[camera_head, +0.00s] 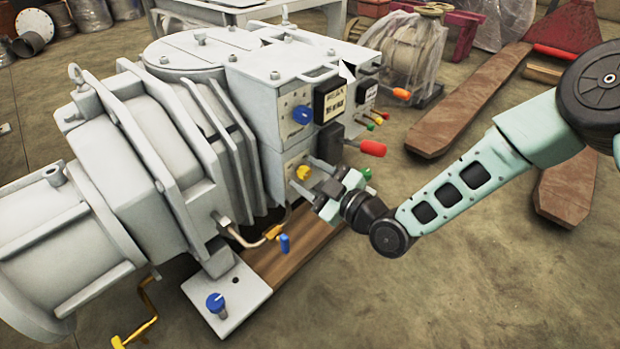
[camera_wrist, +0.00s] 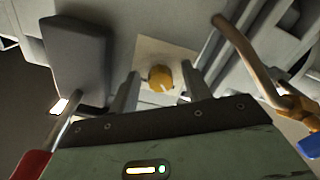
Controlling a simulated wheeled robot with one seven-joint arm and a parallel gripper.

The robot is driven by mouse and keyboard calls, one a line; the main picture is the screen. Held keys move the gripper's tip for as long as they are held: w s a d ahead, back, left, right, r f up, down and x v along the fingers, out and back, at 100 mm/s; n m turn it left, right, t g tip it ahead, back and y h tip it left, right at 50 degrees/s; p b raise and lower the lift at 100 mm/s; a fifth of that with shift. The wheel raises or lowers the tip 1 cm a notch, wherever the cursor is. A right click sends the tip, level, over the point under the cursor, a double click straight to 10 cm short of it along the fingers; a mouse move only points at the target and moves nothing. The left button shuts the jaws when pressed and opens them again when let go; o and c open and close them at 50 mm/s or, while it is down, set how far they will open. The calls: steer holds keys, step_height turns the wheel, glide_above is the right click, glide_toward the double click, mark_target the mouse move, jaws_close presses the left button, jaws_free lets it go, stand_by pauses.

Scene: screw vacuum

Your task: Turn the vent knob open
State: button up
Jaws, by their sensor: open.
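A yellow knob (camera_head: 303,172) sits on a pale plate on the lower control panel of the grey vacuum pump (camera_head: 180,150). No readable label shows which knob is the vent knob. My gripper (camera_head: 311,178) is at this panel, right in front of the yellow knob. In the wrist view, my gripper's two fingers (camera_wrist: 163,78) are spread on either side of the yellow knob (camera_wrist: 160,78), with a visible gap on each side. The fingers look empty. Whether the tips reach past the knob's face is hard to tell. A blue knob (camera_head: 301,115) sits on the panel above.
A red-handled lever (camera_head: 372,148) and dark box (camera_head: 330,141) stick out close above my gripper. A copper pipe (camera_wrist: 240,55) with a blue-handled valve (camera_head: 284,243) is below left. Another blue knob (camera_head: 215,301) is on the foot plate. The floor at right front is clear.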

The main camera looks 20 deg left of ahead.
steer(key=c, duration=1)
steer(key=shift+m, duration=0.3)
steer(key=m+p, duration=0.2)
steer(key=shift+m, duration=0.3)
steer(key=m+p, duration=0.2)
steer(key=m, duration=0.2)
steer(key=shift+m+p, duration=0.3)
steer(key=shift+p, duration=0.05)
steer(key=m+p, duration=0.1)
steer(key=m, duration=0.2)
steer(key=shift+s+m, duration=0.1)
steer(key=shift+m, duration=0.2)
steer(key=shift+s+f+m+p, duration=0.1)
steer(key=shift+m+p, duration=0.45)
steer(key=shift+m, duration=1.65)
